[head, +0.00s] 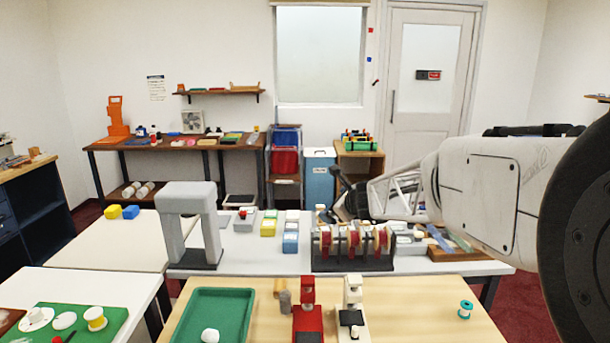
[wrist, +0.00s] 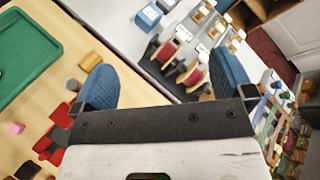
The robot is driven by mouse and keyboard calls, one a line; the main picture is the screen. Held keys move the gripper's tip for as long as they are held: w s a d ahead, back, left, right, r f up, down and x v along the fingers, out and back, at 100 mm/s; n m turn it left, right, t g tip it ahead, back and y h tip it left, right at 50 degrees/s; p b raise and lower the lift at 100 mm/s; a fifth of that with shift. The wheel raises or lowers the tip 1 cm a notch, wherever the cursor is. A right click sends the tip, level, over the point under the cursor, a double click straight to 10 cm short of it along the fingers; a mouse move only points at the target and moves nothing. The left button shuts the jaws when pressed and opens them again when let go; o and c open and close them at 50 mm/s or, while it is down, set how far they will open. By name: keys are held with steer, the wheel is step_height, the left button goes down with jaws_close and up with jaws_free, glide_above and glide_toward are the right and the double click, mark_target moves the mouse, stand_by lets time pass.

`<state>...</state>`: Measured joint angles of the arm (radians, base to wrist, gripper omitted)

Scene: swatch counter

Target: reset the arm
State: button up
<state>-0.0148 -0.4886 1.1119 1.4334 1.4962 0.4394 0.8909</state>
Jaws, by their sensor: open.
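My gripper (head: 345,195) shows in the head view at the end of my arm, which reaches in from the right. It is above the rear white table, near the rack of red spools (head: 352,246). In the wrist view my gripper (wrist: 164,80) has its two blue fingers spread wide apart, with nothing held between them. The red spools (wrist: 167,50) show beyond and between the fingers in that view. My gripper looks clear of the surfaces below, though the exact height is hard to judge.
A wooden table in front holds a green tray (head: 214,312), a red device (head: 308,315), a white device (head: 352,310) and a teal-ended spool (head: 465,309). A grey arch (head: 190,222) stands at left. The wooden table's right part is mostly free.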

steer(key=s+r+n+g, duration=0.1)
steer(key=s+r+n, duration=0.1)
steer(key=s+n, duration=0.35)
steer(key=s+r+n+g, duration=0.2)
steer(key=s+r+n, duration=0.1)
steer(key=s, duration=0.5)
steer(key=s+d+f+n+g+h, duration=0.1)
steer(key=s+n, duration=0.4)
steer(key=s, duration=0.7)
steer(key=s+d+f+n+g+h, duration=0.2)
steer(key=s+d+n, duration=0.3)
steer(key=s, duration=0.7)
steer(key=s+d+f+n+g+h, duration=0.2)
steer(key=s+n, duration=0.3)
steer(key=s, duration=0.7)
steer(key=shift+d+h, duration=0.55)
steer(key=shift+h, duration=0.15)
steer(key=shift+n, duration=0.25)
